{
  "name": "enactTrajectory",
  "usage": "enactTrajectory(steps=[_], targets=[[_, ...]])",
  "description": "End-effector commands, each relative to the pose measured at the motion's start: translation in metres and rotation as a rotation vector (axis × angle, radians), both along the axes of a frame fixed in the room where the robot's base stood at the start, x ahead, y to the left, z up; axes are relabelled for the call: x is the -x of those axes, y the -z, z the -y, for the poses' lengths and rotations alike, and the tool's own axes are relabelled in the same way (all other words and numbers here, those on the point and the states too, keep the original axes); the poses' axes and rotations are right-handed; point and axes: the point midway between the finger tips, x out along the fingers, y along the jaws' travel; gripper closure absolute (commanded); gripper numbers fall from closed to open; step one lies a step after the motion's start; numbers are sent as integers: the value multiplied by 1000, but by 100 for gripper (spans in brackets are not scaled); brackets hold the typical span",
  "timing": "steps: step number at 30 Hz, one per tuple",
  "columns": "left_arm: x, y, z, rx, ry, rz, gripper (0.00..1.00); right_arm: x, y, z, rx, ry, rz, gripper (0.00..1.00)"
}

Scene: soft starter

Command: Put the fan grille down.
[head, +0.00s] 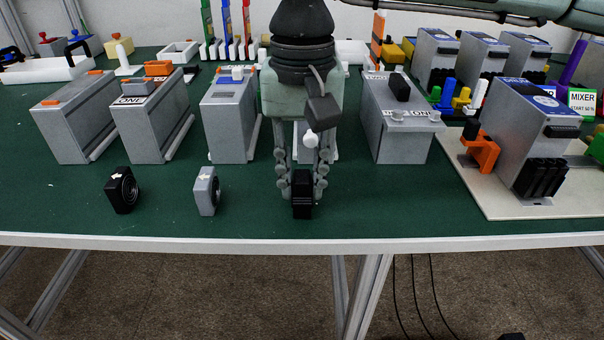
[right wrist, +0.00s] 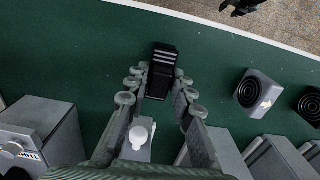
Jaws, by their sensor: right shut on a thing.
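The fan grille (head: 302,208), a small black ribbed block, is between the fingertips of my right gripper (head: 302,184), which points down near the table's front edge. The right wrist view also shows the black fan grille (right wrist: 160,74) between the two fingers (right wrist: 158,80). The gripper is shut on it. The grille is upright and at or just above the green table top; I cannot tell whether it touches. The fingers hide part of its sides. My left gripper is not in view.
A grey fan (head: 206,192) and a black fan (head: 122,190) stand to the left on the green table (head: 250,226). Grey housings (head: 232,125) stand behind. A white board (head: 490,200) with a grey unit (head: 535,130) and orange bracket (head: 480,148) is at right. Green surface between is clear.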

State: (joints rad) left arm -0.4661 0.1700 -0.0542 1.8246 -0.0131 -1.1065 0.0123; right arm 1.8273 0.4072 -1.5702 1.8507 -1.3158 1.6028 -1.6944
Motion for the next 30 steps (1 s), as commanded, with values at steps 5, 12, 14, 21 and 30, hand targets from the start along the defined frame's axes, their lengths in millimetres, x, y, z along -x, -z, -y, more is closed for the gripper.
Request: enactTrajectory(steps=[5,12,14,21,30], targets=[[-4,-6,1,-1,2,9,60,0,3,0,0,0,0,100],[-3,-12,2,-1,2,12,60,0,2,0,1,0,0,56],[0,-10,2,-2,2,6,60,0,2,0,1,0,0,56],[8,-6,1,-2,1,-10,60,0,0,0,0,0,0,56],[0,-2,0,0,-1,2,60,-1,-49,-1,-2,0,3,56]])
